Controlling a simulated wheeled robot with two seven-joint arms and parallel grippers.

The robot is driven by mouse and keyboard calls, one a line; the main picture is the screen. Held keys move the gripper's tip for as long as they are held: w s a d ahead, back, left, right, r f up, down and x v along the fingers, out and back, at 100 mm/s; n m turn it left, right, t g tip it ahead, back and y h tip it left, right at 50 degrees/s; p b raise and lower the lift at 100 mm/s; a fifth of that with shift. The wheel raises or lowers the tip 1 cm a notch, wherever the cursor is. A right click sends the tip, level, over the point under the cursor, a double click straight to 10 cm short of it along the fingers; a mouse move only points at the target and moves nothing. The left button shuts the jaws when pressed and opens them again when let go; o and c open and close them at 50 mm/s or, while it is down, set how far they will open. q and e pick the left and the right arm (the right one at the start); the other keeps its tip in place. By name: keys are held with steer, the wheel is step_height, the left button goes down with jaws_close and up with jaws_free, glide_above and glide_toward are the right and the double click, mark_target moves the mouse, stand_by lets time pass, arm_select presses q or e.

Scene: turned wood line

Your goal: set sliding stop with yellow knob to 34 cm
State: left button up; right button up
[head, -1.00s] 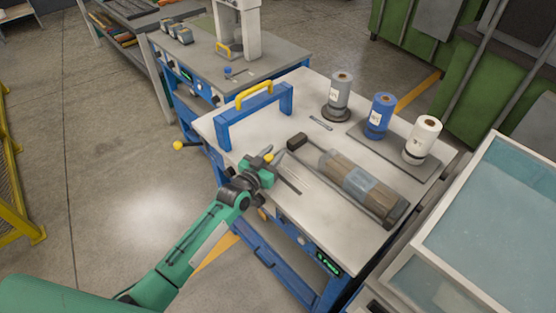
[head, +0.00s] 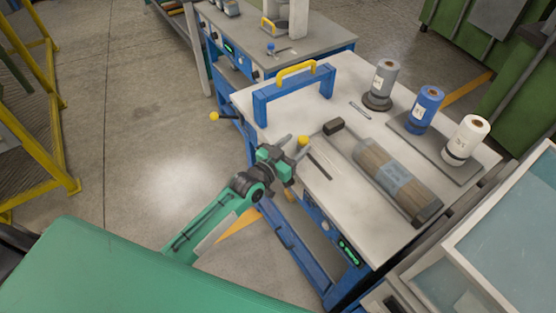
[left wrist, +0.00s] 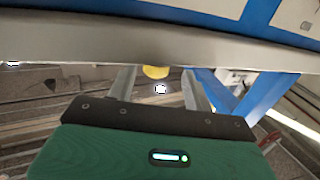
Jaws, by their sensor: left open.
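The yellow knob (head: 303,141) of the sliding stop stands at the near left edge of the pale worktable (head: 300,103), beside dark narrow slots (head: 321,166). My left gripper (head: 290,156) is open and empty, just left of and below the knob. In the left wrist view the knob (left wrist: 156,72) shows between the two spread fingers (left wrist: 157,86), its upper part cut off by a pale edge. I cannot tell whether a finger touches it. The stop's body and any scale marks are not readable. My right gripper is not in view.
A blue frame with a yellow handle (head: 295,72) stands at the table's back left. A dark block (head: 334,126) and a wood-filled cylinder (head: 394,180) lie on the table. Several spools stand behind. Another yellow knob (head: 214,116) sticks out left. A glass-topped case (head: 510,240) stands right.

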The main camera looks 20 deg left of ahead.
arm_select(q)
steer(key=b+v, duration=0.1)
steer(key=v, duration=0.7)
steer(key=shift+w, duration=0.15)
steer(key=s+f+g+y, duration=0.2)
steer(key=s+f+g, duration=0.1)
steer(key=s, duration=0.3)
steer(key=s+f+g+y, duration=0.1)
steer(key=s+f+g, duration=0.25)
steer(key=s, duration=0.25)
steer(key=s+a+n+g+y, duration=0.4)
steer(key=s+g, duration=0.3)
steer(key=s, duration=0.9)
step_height(320, 180, down, 30)
steer(key=m, duration=0.2)
steer(key=s+a+f+g, duration=0.1)
steer(key=s+a+f, duration=0.1)
steer(key=s+f, duration=0.7)
steer(key=s+a+f+g, duration=0.1)
steer(key=s+a+f, duration=0.1)
steer(key=s+f, duration=0.8)
steer(key=shift+s+a+f, duration=0.2)
steer(key=shift+s+f, duration=0.1)
steer(key=shift+f, duration=0.55)
